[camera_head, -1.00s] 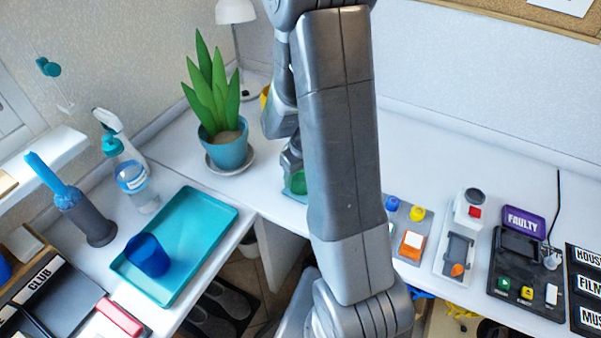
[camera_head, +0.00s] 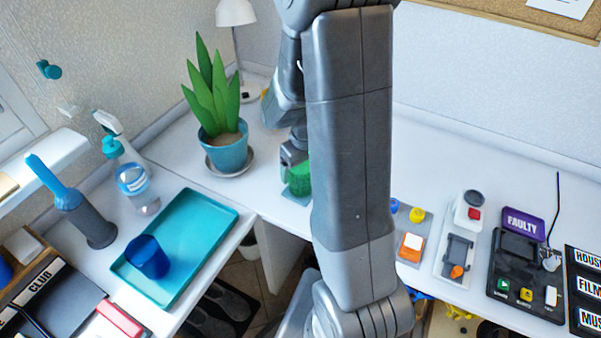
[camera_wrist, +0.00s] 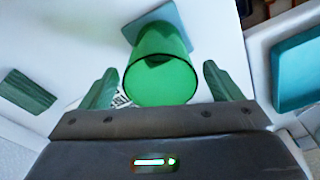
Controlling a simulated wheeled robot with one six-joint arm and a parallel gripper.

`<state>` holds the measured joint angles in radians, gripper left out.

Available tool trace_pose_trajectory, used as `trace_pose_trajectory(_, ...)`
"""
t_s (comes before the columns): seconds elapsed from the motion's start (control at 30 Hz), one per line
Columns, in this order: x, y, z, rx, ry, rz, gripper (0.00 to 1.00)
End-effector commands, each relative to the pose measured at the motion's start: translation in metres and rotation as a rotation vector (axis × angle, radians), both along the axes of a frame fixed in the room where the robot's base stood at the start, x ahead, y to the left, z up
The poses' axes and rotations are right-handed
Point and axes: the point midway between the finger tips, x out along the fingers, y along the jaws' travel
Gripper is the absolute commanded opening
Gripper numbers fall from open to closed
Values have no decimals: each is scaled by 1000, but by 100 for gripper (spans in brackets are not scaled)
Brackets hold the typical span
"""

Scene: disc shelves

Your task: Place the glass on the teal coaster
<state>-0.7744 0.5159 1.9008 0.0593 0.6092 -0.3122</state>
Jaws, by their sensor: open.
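The green glass (camera_wrist: 160,82) shows in the wrist view with its open rim toward the camera. Its far end overlaps a square blue-grey teal coaster (camera_wrist: 178,18), and it appears to stand on it. My gripper (camera_wrist: 160,68) is open, with one finger on each side of the glass and gaps visible between. In the head view, the green glass (camera_head: 299,178) is partly hidden by my arm, and a sliver of the coaster (camera_head: 290,196) shows under it.
A potted plant (camera_head: 226,154) stands left of the glass. A teal tray (camera_head: 208,225) holds a blue cup (camera_head: 147,257) at the left. Button devices (camera_head: 411,243) stand right of my arm. A dark green flat piece (camera_wrist: 28,91) lies left in the wrist view.

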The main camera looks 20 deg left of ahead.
Motion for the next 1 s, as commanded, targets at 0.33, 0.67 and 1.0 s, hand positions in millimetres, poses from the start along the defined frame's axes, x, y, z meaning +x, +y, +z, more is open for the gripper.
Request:
trace_pose_trajectory(0.33,-3,-6,63,3,-3,0,85)
trace_pose_trajectory(0.67,-5,-9,80,0,0,0,85)
trace_pose_trajectory(1.0,-5,-8,77,-1,1,0,85)
